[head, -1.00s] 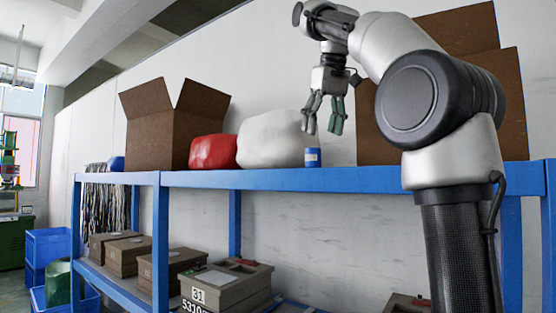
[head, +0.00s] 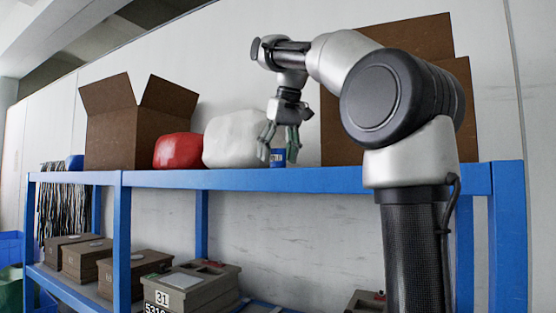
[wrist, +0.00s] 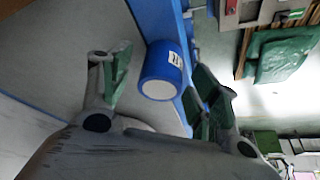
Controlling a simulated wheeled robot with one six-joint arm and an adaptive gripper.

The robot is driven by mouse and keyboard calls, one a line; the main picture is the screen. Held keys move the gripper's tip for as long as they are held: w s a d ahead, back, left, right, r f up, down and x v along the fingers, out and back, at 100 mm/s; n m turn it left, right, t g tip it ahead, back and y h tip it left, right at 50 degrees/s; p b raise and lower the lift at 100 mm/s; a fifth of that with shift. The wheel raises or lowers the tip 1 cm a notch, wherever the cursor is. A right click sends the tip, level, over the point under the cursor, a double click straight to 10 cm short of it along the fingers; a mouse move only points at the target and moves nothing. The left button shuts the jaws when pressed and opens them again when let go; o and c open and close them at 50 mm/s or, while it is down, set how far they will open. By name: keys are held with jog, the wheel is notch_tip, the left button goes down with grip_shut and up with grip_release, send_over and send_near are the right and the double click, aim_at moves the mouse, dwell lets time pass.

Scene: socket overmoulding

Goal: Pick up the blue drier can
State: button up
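The blue drier can (head: 278,157) is a small blue cylinder with a white label. It stands upright on the blue shelf's top board near its front edge. In the wrist view the can (wrist: 167,62) shows its pale round end and lies between my fingertips. My gripper (head: 279,152) points down at the can with its green-padded fingers spread. In the wrist view the gripper (wrist: 160,72) is open, with one finger left of the can and the other right of it. I cannot tell whether either finger touches it.
On the blue shelf (head: 230,180) stand a white sack (head: 235,138), a red sack (head: 178,150) and an open cardboard box (head: 125,135) left of the can. Another cardboard box (head: 440,85) stands behind my arm. Grey cases (head: 195,285) sit on the lower shelf.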

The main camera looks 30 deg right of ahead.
jog(key=c, duration=1)
